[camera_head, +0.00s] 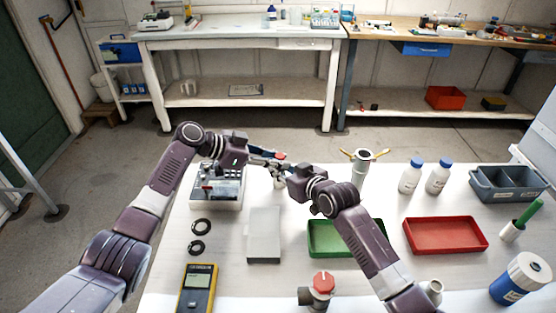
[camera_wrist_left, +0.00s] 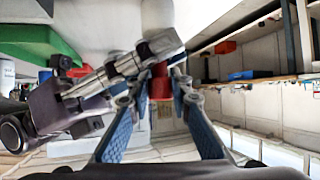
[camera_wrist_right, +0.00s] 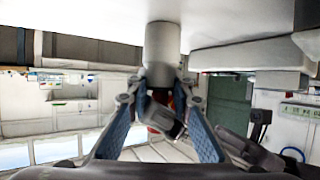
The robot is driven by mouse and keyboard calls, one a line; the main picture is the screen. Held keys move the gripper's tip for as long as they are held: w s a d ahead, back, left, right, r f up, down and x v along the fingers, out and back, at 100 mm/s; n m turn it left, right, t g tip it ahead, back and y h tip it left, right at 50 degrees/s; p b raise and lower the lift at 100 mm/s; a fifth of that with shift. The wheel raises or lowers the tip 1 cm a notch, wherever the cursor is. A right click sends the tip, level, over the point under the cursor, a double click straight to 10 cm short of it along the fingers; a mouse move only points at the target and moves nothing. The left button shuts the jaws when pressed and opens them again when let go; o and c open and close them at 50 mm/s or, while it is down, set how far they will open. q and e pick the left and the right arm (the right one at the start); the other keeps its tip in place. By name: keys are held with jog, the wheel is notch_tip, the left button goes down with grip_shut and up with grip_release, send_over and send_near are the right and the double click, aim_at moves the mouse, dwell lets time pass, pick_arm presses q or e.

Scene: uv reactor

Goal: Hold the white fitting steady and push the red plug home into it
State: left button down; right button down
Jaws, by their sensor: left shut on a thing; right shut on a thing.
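The white fitting (camera_head: 277,181) shows small between my grippers in the head view and as a pale cylinder (camera_wrist_right: 162,48) in the right wrist view. My right gripper (camera_wrist_right: 161,84) is shut on it. The red plug (camera_head: 281,155) is just above the fitting in the head view, and a red piece of it shows between the fingertips in the left wrist view (camera_wrist_left: 159,84). My left gripper (camera_head: 268,157) is shut on the plug. The two grippers meet closely, and their fingers hide the joint, so I cannot tell how deep the plug sits.
A control box (camera_head: 216,187) stands left of the grippers, a grey block (camera_head: 263,240) in front. A stand with yellow handles (camera_head: 364,166) is close on the right. A green tray (camera_head: 318,251), a red tray (camera_head: 480,222) and a red-knobbed valve (camera_head: 321,285) are also on the table.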

jog(key=shift+s+a+r, duration=0.2)
jog(key=shift+a+r, duration=0.05)
jog(key=shift+a, duration=0.3)
dwell(3.1)
jog(key=c, duration=1.6)
grip_release()
jog(key=shift+w+d+f, duration=0.1)
jog(key=shift+d, duration=0.1)
jog(key=shift+d, duration=0.15)
